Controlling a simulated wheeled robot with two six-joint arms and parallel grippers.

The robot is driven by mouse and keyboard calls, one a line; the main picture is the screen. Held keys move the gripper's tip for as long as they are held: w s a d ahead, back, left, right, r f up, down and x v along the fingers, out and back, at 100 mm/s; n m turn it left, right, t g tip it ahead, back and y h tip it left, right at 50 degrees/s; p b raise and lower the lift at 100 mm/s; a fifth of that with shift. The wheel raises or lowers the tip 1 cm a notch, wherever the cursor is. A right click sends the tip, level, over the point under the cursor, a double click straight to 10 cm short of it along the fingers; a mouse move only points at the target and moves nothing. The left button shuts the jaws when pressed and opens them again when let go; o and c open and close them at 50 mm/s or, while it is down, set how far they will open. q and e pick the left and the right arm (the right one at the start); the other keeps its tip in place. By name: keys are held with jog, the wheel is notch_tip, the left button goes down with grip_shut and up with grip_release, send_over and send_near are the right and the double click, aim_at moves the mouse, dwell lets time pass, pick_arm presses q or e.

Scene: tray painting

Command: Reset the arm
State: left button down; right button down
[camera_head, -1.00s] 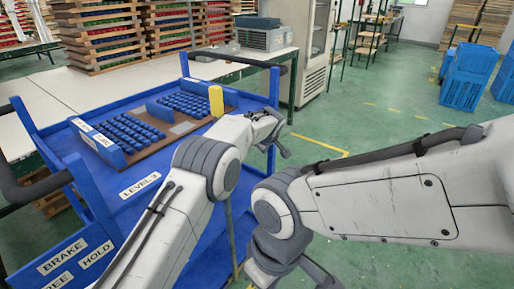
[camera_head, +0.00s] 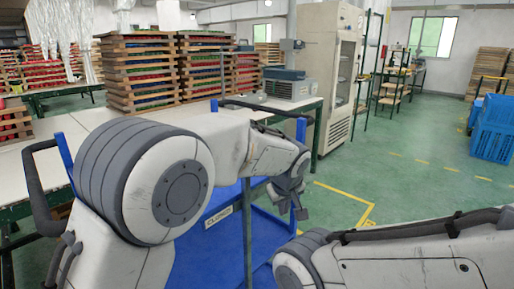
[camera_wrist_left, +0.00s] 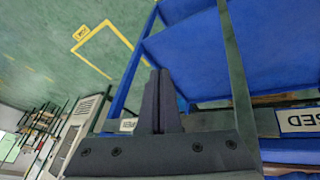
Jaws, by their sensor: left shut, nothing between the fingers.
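My left arm crosses the middle of the head view. Its gripper (camera_head: 297,205) hangs at the right side of the blue cart (camera_head: 210,250). In the left wrist view the two dark fingers (camera_wrist_left: 160,100) are together with nothing between them, and blue cart panels (camera_wrist_left: 195,60) show behind them. My right arm shows at the lower right of the head view, but its gripper is out of the picture. The cart's top is largely hidden by my left arm.
A long white table (camera_head: 40,155) carries stacked wooden trays (camera_head: 150,75) and a grey machine (camera_head: 287,85). A tall cabinet (camera_head: 335,70) stands behind it. Blue crates (camera_head: 494,130) stand at the far right. Green floor (camera_head: 420,170) is open between.

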pick_arm(q)
jog(key=s+a+f+m+g, duration=0.15)
jog(key=s+a+m, duration=0.3)
jog(key=s, duration=0.65)
jog(key=s+a+f+m+g, duration=0.1)
jog(key=s+a+m+g, duration=0.3)
jog(key=s, duration=0.8)
jog(key=s+a+f+m, duration=0.1)
jog(key=s+a+m, duration=0.2)
jog(key=s+a, duration=0.55)
notch_tip(320, 180, up, 27)
jog(key=s+d+p, duration=0.2)
jog(key=p, duration=2.5)
jog(key=shift+d, duration=0.35)
jog(key=shift+f, duration=0.15)
jog(key=shift+d, duration=0.1)
